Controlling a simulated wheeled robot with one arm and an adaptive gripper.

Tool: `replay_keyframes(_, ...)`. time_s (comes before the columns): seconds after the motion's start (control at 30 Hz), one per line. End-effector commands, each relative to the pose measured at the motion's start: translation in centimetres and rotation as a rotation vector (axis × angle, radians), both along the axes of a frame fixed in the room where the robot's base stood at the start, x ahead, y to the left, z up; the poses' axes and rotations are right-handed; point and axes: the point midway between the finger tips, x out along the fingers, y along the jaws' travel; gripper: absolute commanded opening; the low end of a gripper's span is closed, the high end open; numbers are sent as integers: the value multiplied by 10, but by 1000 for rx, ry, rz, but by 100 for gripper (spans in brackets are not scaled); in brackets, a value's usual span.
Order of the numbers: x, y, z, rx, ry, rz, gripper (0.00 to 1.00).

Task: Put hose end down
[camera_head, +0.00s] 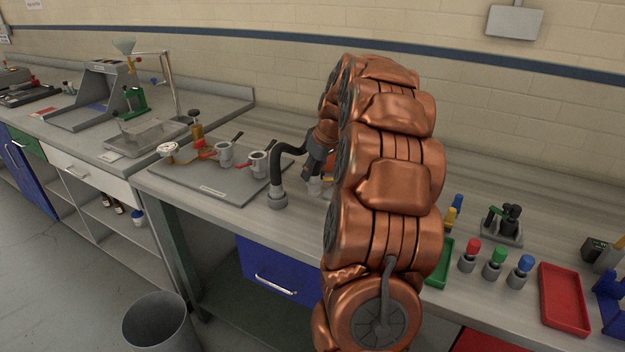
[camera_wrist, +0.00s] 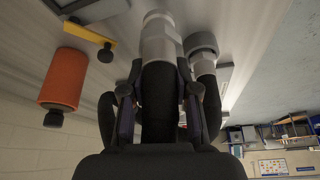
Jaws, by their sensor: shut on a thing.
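A black hose (camera_head: 288,153) arches over the bench in the head view. One end has a grey collar (camera_head: 277,198) that stands near the bench's front edge. The other end carries a pale silver fitting (camera_head: 315,187), partly hidden behind my arm. My gripper (camera_head: 314,168) is shut on the hose just above this fitting. In the wrist view my gripper (camera_wrist: 160,100) has its dark fingers on both sides of the hose, and the silver fitting (camera_wrist: 160,38) sticks out beyond them. The grey collar (camera_wrist: 202,45) shows beside it. I cannot tell whether the silver fitting touches the bench.
A grey board with valves (camera_head: 212,183) lies left of the hose. An orange cylinder (camera_wrist: 63,78) and a yellow-handled part (camera_wrist: 85,33) show in the wrist view. Right of my arm are coloured knobs (camera_head: 496,262), a green tray (camera_head: 437,265) and a red tray (camera_head: 564,298).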

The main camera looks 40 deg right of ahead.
Motion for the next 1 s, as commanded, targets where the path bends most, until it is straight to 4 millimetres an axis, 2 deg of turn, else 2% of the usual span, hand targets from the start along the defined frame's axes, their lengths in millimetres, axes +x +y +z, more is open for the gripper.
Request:
replay_keyframes(0.33,-1,0,-32,2,2,0,0)
replay_keyframes(0.73,0,1,-39,1,0,0,0)
replay_keyframes(0.77,0,0,-37,1,1,0,33)
replay_keyframes(0.9,0,0,-37,1,1,0,47)
replay_keyframes(1.0,0,1,-37,1,1,0,55)
